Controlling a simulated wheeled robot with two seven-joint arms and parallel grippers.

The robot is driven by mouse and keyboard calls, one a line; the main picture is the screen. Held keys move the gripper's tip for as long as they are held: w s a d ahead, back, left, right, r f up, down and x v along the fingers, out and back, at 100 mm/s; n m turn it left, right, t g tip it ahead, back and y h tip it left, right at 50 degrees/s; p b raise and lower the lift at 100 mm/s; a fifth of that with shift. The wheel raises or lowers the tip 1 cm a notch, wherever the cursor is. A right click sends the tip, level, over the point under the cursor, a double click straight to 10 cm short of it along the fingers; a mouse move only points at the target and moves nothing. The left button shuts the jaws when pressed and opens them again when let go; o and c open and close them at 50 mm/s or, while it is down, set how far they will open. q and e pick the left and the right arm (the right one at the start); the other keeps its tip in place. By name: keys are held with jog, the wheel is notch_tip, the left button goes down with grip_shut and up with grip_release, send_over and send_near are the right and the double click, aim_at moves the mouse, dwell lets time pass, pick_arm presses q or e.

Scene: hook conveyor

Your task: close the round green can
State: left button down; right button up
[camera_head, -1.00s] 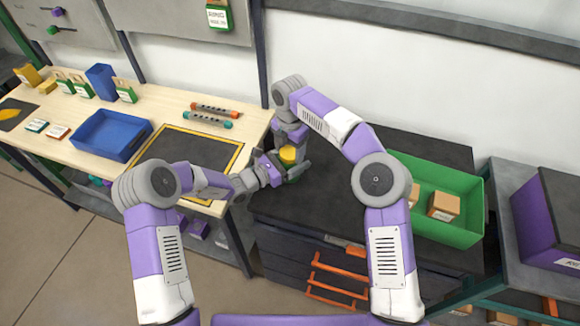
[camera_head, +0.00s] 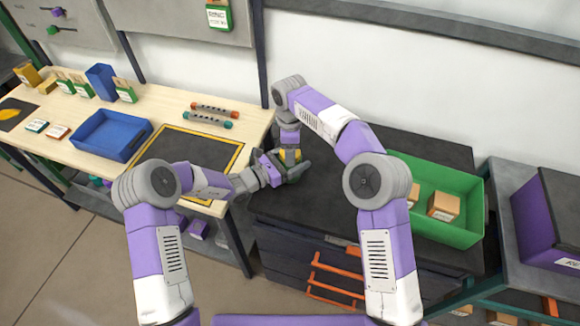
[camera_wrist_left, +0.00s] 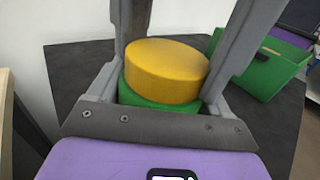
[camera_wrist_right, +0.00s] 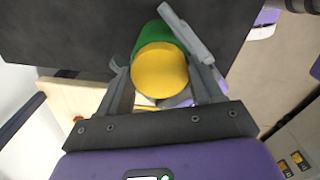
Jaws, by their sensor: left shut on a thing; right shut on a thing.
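The round green can (camera_wrist_left: 140,103) stands above the dark table, with a round yellow lid (camera_wrist_left: 167,70) on top of it, flat and roughly in line. In the head view a little of the yellow lid (camera_head: 288,156) shows between my grippers. My left gripper (camera_head: 292,170) is shut around the green can from the left side. My right gripper (camera_head: 289,148) points down from above and is shut on the yellow lid, whose top (camera_wrist_right: 160,70) fills the space between its fingers. Whether the lid is fully seated is hard to tell.
A dark tabletop (camera_head: 330,205) lies under the can. A green bin (camera_head: 455,232) with brown boxes stands to the right. A wooden table (camera_head: 165,95) with a blue tray (camera_head: 105,150) and a black mat (camera_head: 195,160) is at the left.

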jog(key=o, duration=1.2)
jog(key=shift+r, duration=2.3)
jog(key=shift+c, duration=0.5)
jog(key=n, duration=0.1)
jog(key=r+n, duration=0.1)
jog(key=n, duration=0.3)
jog(key=shift+a+r, duration=0.1)
jog(key=shift+r, duration=0.3)
jog(key=n, duration=0.1)
jog(key=r+n, duration=0.1)
jog(key=n, duration=0.2)
jog(key=shift+r+n, duration=0.35)
jog(key=shift+n, duration=0.05)
